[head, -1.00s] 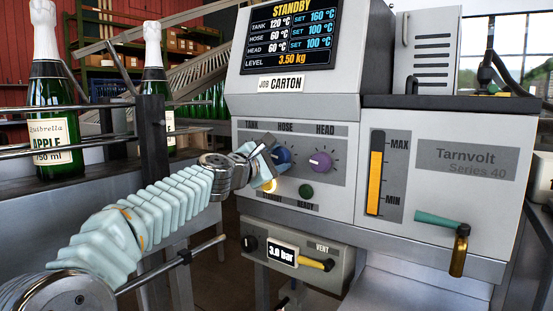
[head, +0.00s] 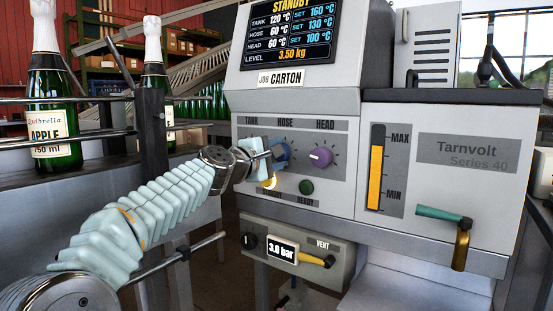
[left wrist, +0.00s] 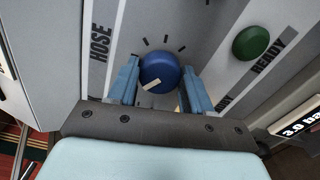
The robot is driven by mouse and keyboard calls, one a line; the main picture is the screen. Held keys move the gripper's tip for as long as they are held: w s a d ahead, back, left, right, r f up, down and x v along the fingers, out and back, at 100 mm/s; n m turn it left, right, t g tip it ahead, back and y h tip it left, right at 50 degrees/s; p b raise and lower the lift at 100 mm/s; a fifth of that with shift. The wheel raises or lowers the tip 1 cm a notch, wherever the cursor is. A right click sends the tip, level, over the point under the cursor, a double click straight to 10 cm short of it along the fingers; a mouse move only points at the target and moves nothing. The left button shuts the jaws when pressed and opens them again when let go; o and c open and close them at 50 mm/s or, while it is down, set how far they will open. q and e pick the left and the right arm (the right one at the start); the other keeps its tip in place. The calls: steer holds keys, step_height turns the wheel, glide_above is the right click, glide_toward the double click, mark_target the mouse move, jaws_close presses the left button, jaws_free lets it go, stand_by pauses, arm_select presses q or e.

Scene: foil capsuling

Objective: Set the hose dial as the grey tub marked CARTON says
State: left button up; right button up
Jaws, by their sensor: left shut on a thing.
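The blue hose dial (head: 283,151) is on the machine's front panel under the HOSE label, partly hidden by my left gripper (head: 270,155). In the left wrist view the dial (left wrist: 158,70) sits between the two blue fingers, which are shut on its sides; its pale pointer line is visible. The display (head: 292,30) reads HOSE 60 °C, SET 130 °C, with TANK set at 160 °C and HEAD set at 100 °C. A label (head: 281,80) under it reads JOB CARTON. The grey tub marked CARTON is not in view. My right gripper is not in view.
The purple HEAD dial (head: 321,157) is just right of the hose dial. A green READY button (head: 306,187) and a yellow lamp lie below. A 3.0 bar gauge (head: 283,251) is lower down. Bottles (head: 50,100) and rails stand at left.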

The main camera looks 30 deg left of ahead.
arm_select(q)
steer(key=m+b, duration=0.2)
steer(key=m, duration=0.4)
steer(key=m+b, duration=0.3)
steer(key=m, duration=0.3)
steer(key=m+b, duration=0.2)
steer(key=m, duration=0.4)
steer(key=shift+f+m+b, duration=0.25)
steer(key=shift+m+b, duration=0.15)
steer(key=shift+m, duration=0.3)
steer(key=o, duration=1)
steer(key=shift+o, duration=0.2)
steer(key=shift+r, duration=0.1)
steer(key=shift+s+a, duration=0.1)
